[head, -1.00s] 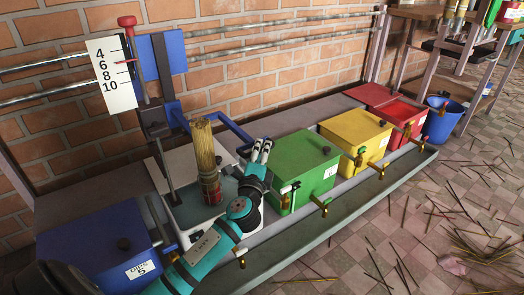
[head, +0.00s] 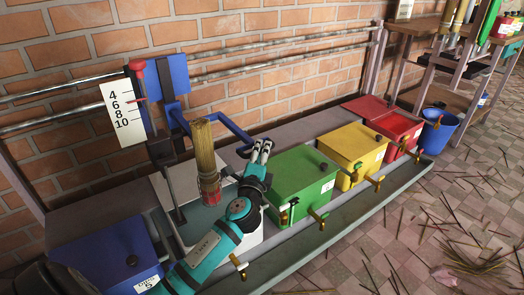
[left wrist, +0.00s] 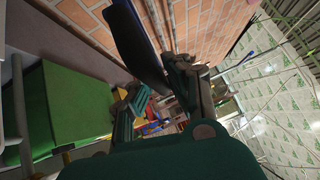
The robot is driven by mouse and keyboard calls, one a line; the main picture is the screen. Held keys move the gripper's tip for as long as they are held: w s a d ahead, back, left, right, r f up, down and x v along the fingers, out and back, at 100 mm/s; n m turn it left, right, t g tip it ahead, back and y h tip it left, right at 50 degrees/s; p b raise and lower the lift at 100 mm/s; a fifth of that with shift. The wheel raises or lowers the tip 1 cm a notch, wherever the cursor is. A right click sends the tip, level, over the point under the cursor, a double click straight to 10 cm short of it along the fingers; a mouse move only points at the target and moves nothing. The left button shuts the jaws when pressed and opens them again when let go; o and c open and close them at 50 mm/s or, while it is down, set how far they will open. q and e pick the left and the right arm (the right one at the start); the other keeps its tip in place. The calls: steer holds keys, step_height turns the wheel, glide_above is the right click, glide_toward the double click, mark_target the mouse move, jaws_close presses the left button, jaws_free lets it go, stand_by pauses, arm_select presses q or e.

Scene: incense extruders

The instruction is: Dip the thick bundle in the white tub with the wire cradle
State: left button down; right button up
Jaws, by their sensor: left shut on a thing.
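The thick bundle (head: 203,148) of tan sticks, with a red band near its lower end, stands upright over the white tub (head: 253,236). The wire cradle is too small or hidden to make out around its base. My left gripper (head: 262,151) is shut on the end of the blue lever (head: 233,128), right of the bundle. Its dark fingers also show in the left wrist view (left wrist: 150,103). A dark post with a blue plate (head: 173,73) and a white scale card (head: 124,112) stands behind the tub. My right gripper is not in view.
A blue tub (head: 108,255) stands left; a green tub (head: 303,185), a yellow tub (head: 352,150) and a red tub (head: 397,128) stand right in a row, with brass taps in front. Rails and a brick wall lie behind. Loose sticks litter the floor at right.

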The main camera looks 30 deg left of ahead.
arm_select(q)
steer(key=c, duration=1.3)
jaws_free()
steer(key=v, duration=1.2)
